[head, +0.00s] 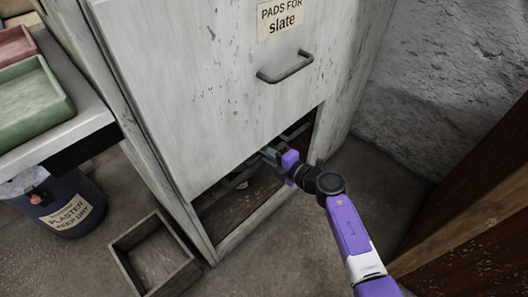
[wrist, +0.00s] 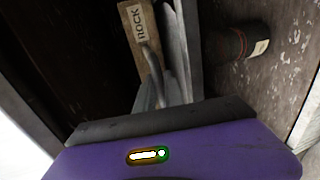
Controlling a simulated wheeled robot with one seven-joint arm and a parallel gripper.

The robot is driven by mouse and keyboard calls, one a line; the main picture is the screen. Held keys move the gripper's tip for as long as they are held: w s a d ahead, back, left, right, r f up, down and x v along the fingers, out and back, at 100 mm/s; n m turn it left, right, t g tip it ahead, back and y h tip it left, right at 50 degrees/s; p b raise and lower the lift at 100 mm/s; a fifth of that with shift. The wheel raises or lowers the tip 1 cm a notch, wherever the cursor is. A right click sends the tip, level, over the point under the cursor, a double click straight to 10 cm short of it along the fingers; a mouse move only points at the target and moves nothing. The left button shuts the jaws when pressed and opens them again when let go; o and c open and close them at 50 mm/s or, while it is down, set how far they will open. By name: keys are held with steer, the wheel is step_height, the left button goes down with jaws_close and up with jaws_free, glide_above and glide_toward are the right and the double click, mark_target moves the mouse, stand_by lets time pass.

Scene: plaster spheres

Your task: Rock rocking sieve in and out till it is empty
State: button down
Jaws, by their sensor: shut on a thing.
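The rocking sieve shows in the wrist view as a wooden front (wrist: 138,30) with a label reading "ROCK" and a curved metal handle (wrist: 152,62). My gripper (head: 270,153) reaches into the low opening of the pale cabinet and is shut on the sieve's handle. The wrist view shows my gripper close up, with its fingertips partly hidden behind its purple body. In the head view the sieve is mostly hidden in the dark opening. I cannot see the inside of the sieve or tell what it holds.
The pale cabinet (head: 200,90) has a front panel marked "PADS FOR slate" with a handle (head: 285,67). A dark cylinder (wrist: 237,43) lies inside the opening. A wooden box (head: 153,256) and a plaster bin (head: 62,206) stand at left. A brown wooden panel (head: 480,215) is at right.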

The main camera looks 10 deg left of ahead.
stand_by(0.5)
steer(key=f+p+v, duration=0.3)
steer(key=p+v, duration=0.6)
steer(key=v, duration=0.4)
steer(key=shift+s+d, duration=0.2)
steer(key=shift+d, duration=0.2)
steer(key=c, duration=1.5)
jaws_free()
steer(key=shift+o, duration=0.2)
steer(key=shift+r, duration=0.1)
steer(key=p+v, duration=0.3)
steer(key=v, duration=0.4)
steer(key=shift+s+d+p, duration=0.25)
steer(key=shift+d+p, duration=0.05)
steer(key=shift+p, duration=0.1)
